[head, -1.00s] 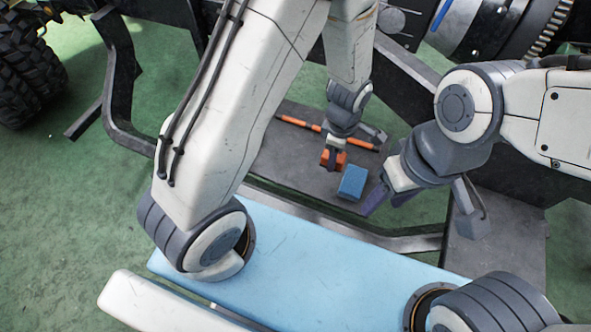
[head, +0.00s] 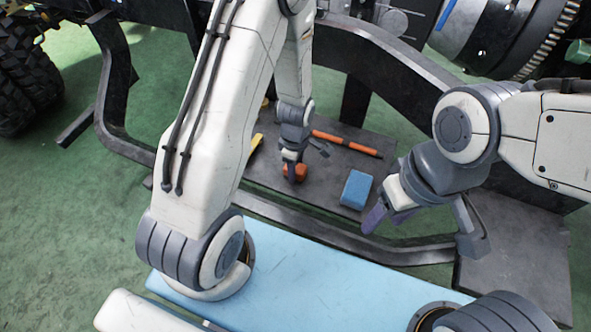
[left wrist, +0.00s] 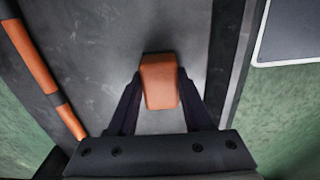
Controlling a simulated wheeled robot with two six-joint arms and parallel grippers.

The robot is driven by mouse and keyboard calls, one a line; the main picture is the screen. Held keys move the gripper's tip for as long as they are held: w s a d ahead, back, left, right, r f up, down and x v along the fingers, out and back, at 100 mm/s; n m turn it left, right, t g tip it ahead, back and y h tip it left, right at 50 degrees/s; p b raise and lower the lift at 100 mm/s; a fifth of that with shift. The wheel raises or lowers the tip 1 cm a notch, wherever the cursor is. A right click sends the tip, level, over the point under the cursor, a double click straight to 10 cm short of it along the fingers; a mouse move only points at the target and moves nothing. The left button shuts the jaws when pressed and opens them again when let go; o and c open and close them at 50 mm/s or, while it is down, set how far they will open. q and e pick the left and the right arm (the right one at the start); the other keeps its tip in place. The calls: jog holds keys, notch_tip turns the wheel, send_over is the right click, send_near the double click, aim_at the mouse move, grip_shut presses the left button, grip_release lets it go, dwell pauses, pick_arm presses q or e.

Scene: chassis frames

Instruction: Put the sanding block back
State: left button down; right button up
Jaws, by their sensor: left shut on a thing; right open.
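My left gripper (head: 293,172) is shut on a small orange block (head: 297,171), over the grey shelf (head: 325,165). In the left wrist view the orange block (left wrist: 159,82) sits between the two dark fingers (left wrist: 160,105). I cannot tell whether it touches the shelf. A blue block (head: 356,189) lies on the shelf to the right, apart from the left gripper. I cannot tell for certain which block is the sanding block. My right gripper (head: 385,217) is open and empty, just right of and nearer than the blue block.
An orange and black rod (head: 347,143) lies on the shelf behind the blocks; it also shows in the left wrist view (left wrist: 40,70). A yellow item (head: 256,144) is partly hidden by my left arm. A dark chassis rail (head: 330,234) runs along the shelf's near side.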

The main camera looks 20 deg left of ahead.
pick_arm(q)
jog(key=shift+r, duration=0.1)
jog(key=shift+c, duration=1.6)
grip_release()
